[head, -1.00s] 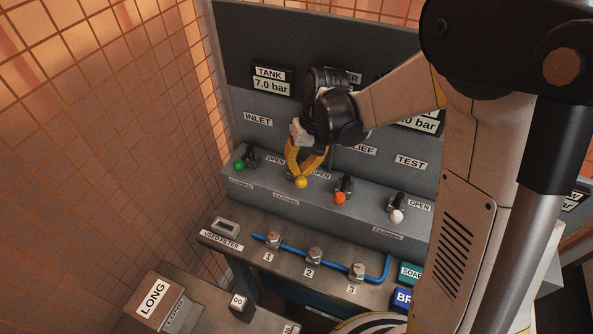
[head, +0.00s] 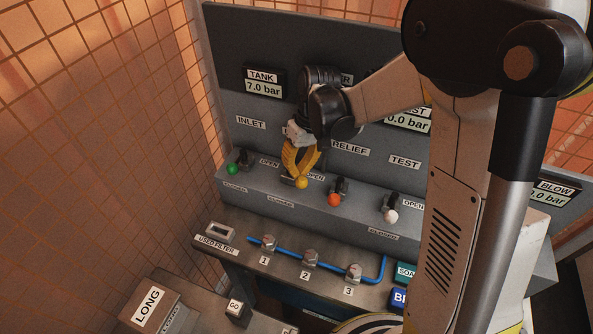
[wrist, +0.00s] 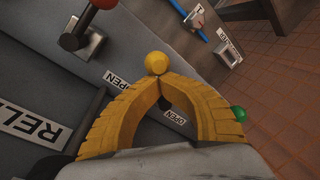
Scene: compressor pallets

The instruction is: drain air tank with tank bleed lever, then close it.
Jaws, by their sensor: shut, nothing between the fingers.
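The yellow-knobbed lever (head: 302,183) stands on the sloping panel between the green and orange knobs. The sign above it is hidden behind my arm, so I cannot read its name. My gripper (head: 300,175) is shut and empty, its yellow fingertips right at the yellow knob. In the wrist view the knob (wrist: 155,63) sits just beyond the closed tips and seems to touch them. An OPEN label (wrist: 175,117) shows beside the fingers. The TANK display (head: 264,88) reads 7.0 bar.
The green inlet knob (head: 233,168) is left, the orange relief knob (head: 334,199) close right, the white test knob (head: 390,215) farther right. Below lie a blue pipe with nuts (head: 311,258), a used-filter tray (head: 221,231) and a LONG box (head: 150,309).

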